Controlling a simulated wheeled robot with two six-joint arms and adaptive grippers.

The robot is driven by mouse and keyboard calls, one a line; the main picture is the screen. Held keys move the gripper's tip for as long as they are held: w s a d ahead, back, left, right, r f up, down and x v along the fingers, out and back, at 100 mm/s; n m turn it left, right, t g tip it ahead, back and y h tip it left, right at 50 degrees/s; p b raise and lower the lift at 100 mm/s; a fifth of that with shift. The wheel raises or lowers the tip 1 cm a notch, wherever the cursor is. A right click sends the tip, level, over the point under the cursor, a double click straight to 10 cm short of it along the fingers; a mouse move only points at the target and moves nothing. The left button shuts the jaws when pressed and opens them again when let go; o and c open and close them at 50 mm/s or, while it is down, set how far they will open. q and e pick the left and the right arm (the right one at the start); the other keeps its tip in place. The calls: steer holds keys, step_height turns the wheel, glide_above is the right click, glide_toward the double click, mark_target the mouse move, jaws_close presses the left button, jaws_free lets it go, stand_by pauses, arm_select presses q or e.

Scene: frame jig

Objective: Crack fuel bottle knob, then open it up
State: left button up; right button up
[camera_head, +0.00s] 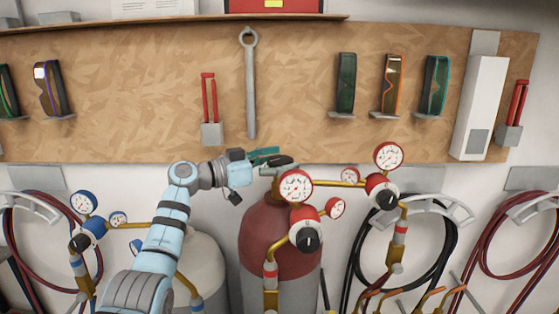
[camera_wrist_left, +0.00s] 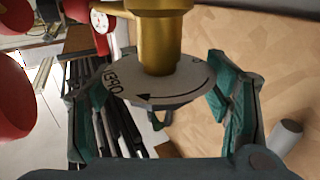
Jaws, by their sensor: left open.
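The red-topped bottle (camera_head: 262,235) stands at the middle of the head view, with a brass valve and gauges at its top. In the left wrist view the knob shows as a round grey disc (camera_wrist_left: 170,85) marked "OPEN" with a curved arrow, on a brass stem (camera_wrist_left: 160,35). My left gripper (camera_head: 268,157) is at the top of this bottle. Its teal fingers stand open on either side of the knob (camera_wrist_left: 158,105), with visible gaps in the wrist view. In the head view the gripper mostly hides the knob. My right gripper is not in view.
A regulator with a white gauge (camera_head: 296,186) and black knob (camera_head: 310,238) sits close right of the gripper. A white bottle (camera_head: 205,260) stands to the left. Behind is a wooden tool board (camera_head: 150,100) with a hanging wrench (camera_head: 250,90). Hoses hang on both sides.

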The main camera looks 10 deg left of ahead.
arm_select(q)
steer(key=shift+s, duration=0.1)
steer(key=shift+c, duration=0.7)
steer(key=c, duration=1)
steer(key=shift+c, duration=0.2)
steer(key=shift+n+t+y, duration=0.4)
steer(key=shift+t+y, duration=0.1)
steer(key=shift+t, duration=0.1)
steer(key=shift+n+t+y+p, duration=0.5)
steer(key=shift+n+y+p, duration=0.1)
steer(key=shift+p, duration=0.05)
steer(key=n+t+y+p, duration=0.1)
steer(key=n+y+p, duration=0.1)
steer(key=y+p, duration=0.1)
steer(key=n+t+y+p, duration=0.2)
steer(key=y+p, duration=0.1)
steer(key=p, duration=0.2)
steer(key=shift+r+n, duration=0.2)
steer(key=shift+n, duration=0.1)
steer(key=shift+f+n+t+y+p, duration=0.2)
steer(key=shift+n+t+y+p, duration=0.15)
steer(key=shift+y+p, duration=0.4)
